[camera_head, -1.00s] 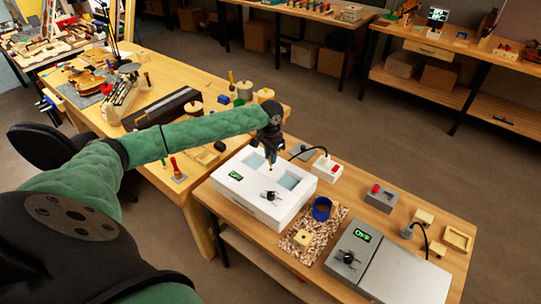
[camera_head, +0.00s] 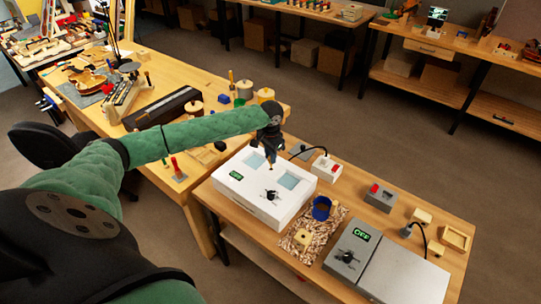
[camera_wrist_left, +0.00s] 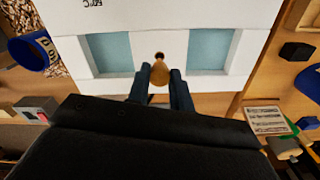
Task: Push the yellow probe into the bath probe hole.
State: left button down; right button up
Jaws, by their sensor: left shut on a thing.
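The white bath (camera_head: 242,204) stands on the bench, with two blue-grey windows in its top, a green display and a black knob. My left gripper (camera_head: 271,161) points down over its top between the windows. In the left wrist view my left gripper (camera_wrist_left: 162,84) is shut on the yellow probe (camera_wrist_left: 159,74), of which a small tan-yellow part shows between the fingers. A small dark spot, seemingly the bath probe hole (camera_wrist_left: 159,55), shows right at the probe's end. How deep the probe sits cannot be told. My right gripper is not in view.
A blue cup (camera_head: 321,209) stands on a speckled mat (camera_head: 315,238) beside the bath. A grey device (camera_head: 345,262) with an OFF display is at the front right.

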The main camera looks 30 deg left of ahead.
pick_arm(q)
jog(key=shift+p, duration=0.45)
jog(key=shift+f, duration=2)
dwell(0.6)
jog(key=c, duration=1.2)
grip_release()
jog(key=shift+o, duration=0.2)
